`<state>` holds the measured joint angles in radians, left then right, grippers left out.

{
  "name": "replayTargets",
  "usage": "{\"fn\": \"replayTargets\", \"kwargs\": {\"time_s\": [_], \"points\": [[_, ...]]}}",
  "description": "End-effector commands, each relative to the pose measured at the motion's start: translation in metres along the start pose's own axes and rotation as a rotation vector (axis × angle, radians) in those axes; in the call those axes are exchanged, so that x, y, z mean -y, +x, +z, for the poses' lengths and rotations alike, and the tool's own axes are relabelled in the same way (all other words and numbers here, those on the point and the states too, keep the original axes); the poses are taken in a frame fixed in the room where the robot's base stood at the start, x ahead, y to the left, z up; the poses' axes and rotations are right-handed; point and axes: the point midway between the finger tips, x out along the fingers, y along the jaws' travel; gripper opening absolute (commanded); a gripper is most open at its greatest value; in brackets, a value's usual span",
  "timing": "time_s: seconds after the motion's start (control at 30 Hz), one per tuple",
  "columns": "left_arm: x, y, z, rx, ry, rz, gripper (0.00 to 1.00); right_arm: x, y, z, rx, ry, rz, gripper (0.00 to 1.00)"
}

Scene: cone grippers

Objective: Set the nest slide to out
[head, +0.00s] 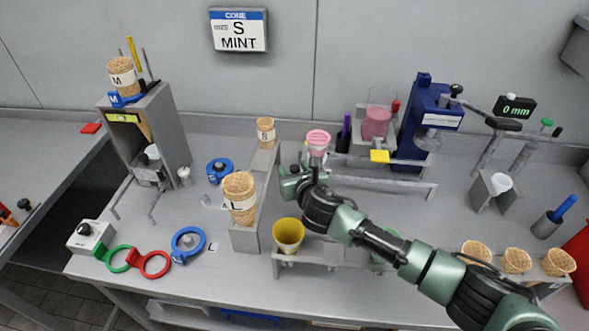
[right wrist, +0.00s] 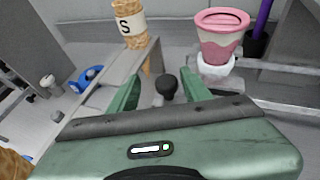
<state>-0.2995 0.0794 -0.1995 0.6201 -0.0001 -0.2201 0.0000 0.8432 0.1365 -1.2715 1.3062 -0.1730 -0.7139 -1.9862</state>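The part that looks like the nest slide has a round black knob (right wrist: 166,84) on a stem. A pink tub (head: 318,138) sits beside it in a white ring-like holder (right wrist: 217,66), at the left end of metal rails (head: 385,182). The tub also shows in the right wrist view (right wrist: 220,35). My right gripper (head: 290,183) is low beside the holder. In the right wrist view its green fingers (right wrist: 160,92) are spread, with the knob between or just beyond their tips; contact cannot be told. My left gripper is not in view.
A grey stand with an L cone (head: 239,192) and a small S cone (head: 266,132) is close on the left. A yellow cup (head: 288,232) stands in front. A blue press (head: 425,125) is at the back right. A wall sign (head: 239,30) reads S MINT.

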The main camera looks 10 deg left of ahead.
Motion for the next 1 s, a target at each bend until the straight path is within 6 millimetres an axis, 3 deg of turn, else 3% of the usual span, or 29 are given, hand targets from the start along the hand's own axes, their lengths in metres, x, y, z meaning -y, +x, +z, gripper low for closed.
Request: {"fn": "replayTargets", "kwargs": {"time_s": [0.27,0.7,1.0], "points": [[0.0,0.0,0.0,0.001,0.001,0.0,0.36,0.002,-0.011,-0.001,0.0,-0.001,-0.002,0.48],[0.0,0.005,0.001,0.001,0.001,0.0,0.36,-0.001,-0.069,-0.001,0.0,-0.002,0.001,0.48],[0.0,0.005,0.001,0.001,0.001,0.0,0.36,-0.002,-0.077,0.0,-0.001,-0.001,0.0,0.48]]}}
